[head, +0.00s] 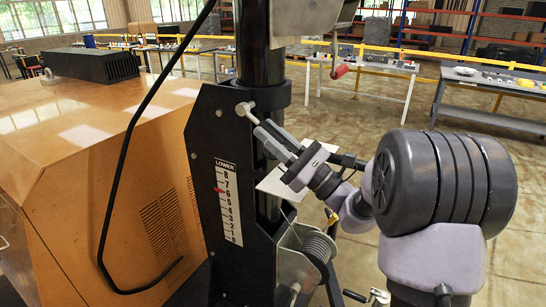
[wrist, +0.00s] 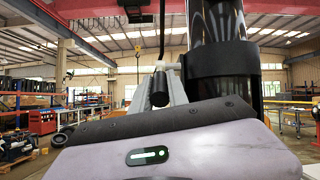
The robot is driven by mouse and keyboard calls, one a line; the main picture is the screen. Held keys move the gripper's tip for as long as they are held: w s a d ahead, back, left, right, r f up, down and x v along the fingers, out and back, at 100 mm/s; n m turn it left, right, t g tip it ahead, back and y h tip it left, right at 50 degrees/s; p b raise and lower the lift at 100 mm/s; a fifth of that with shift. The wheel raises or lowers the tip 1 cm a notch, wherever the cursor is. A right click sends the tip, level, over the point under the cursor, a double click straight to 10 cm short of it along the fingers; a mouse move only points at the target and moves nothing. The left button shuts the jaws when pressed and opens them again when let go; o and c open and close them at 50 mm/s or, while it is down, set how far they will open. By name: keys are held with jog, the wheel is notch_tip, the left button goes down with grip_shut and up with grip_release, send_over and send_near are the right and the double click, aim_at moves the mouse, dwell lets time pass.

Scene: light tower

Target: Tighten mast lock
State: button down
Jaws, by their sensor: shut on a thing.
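The black mast (head: 262,50) rises through a black collar (head: 268,97) at the top of the lower housing. The mast lock (head: 245,110) is a pale rod with a rounded end, sticking out at the collar's left side. My gripper (head: 262,130) reaches up from the lower right and is shut on the lock's lower end. In the wrist view, the grey fingers (wrist: 175,92) stand beside the collar (wrist: 221,70), with a pale piece of the lock (wrist: 168,66) above them. The fingers hide the gripped part.
An orange generator cabinet (head: 90,130) stands close on the left. A black cable (head: 130,140) hangs before it. A number scale (head: 228,200) is on the housing.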

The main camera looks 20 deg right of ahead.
jog(key=shift+w+a+f+t+y+b, duration=0.15)
jog(key=shift+f+t+y+b, duration=0.35)
jog(key=shift+b, duration=0.6)
jog(key=shift+r, duration=0.1)
jog(key=c, duration=1.3)
grip_release()
jog(key=b+v, duration=1)
jog(key=v, duration=0.7)
jog(key=shift+c, duration=0.3)
